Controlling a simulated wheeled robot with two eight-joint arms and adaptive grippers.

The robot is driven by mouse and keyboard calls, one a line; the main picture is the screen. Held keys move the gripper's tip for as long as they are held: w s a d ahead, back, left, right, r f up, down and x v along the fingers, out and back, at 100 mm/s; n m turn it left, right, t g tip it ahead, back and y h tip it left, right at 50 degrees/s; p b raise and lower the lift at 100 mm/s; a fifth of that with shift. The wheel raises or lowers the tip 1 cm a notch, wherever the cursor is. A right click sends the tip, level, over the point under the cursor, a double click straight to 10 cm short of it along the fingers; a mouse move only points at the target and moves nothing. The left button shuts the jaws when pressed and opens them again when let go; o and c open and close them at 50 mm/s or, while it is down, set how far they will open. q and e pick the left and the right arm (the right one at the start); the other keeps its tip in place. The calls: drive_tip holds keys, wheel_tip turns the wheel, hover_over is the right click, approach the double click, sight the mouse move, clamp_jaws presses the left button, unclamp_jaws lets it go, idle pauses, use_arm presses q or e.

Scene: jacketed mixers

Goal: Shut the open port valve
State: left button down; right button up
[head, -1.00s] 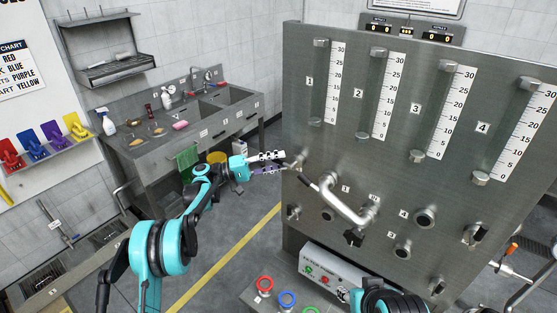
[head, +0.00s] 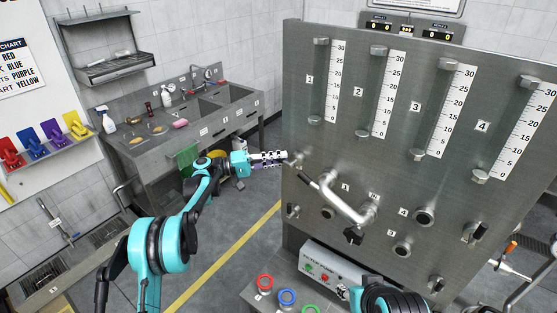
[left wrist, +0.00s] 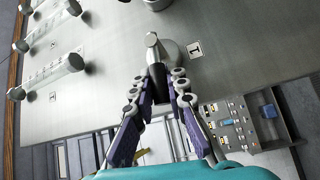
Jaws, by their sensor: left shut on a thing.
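A valve with a metal body and dark lever (left wrist: 156,75) sticks out of the steel panel beside a label 1 in the left wrist view. In the head view its metal end (head: 296,159) shows at the panel's left edge. My left gripper (head: 284,158) reaches it from the left and is shut on the lever. In the left wrist view both fingers (left wrist: 165,80) lie on either side of the dark lever; the fingers hide part of it. My right gripper is not in view.
The steel panel (head: 400,185) carries several gauge tubes, round ports and a curved metal pipe (head: 345,200) right of my left gripper. A control box (head: 325,272) stands below. A sink bench (head: 190,130) is at the back left. Floor left of the panel is clear.

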sight(298, 157)
use_arm(q)
drive_tip(key=shift+d+r+m+y, duration=0.1)
drive_tip(key=shift+r+m+y, duration=0.45)
drive_tip(key=shift+m+y, duration=0.25)
drive_tip(key=y, duration=0.1)
drive_tip(key=r+m, duration=0.1)
drive_tip(key=m+y+p, duration=0.1)
drive_tip(key=shift+s+d+r+y, duration=0.2)
drive_tip(key=shift+s+d+y, duration=0.05)
drive_tip(key=shift+s+y, duration=0.05)
drive_tip(key=m+y, duration=0.1)
drive_tip(key=d+r+m+t+y+p, duration=0.1)
drive_tip(key=y, duration=0.1)
drive_tip(key=shift+s+d+r, duration=0.1)
drive_tip(key=shift+s+r, duration=0.05)
drive_tip(key=shift+s, duration=0.25)
drive_tip(key=y, duration=0.1)
drive_tip(key=m+y, duration=0.1)
drive_tip(key=d+m+t, duration=0.1)
drive_tip(key=shift+s+r+y, duration=0.25)
drive_tip(key=shift+s+y, duration=0.15)
drive_tip(key=shift+s+d+m+t+y, duration=0.2)
drive_tip(key=shift+d+m+t+y, duration=0.15)
drive_tip(key=shift+y, duration=0.2)
drive_tip(key=shift+s+d+m+t+y, duration=0.2)
drive_tip(key=shift+m+t+y, duration=0.05)
drive_tip(key=shift+t+y, duration=0.25)
drive_tip(key=c, duration=1.5)
unclamp_jaws()
drive_tip(key=shift+r, duration=0.1)
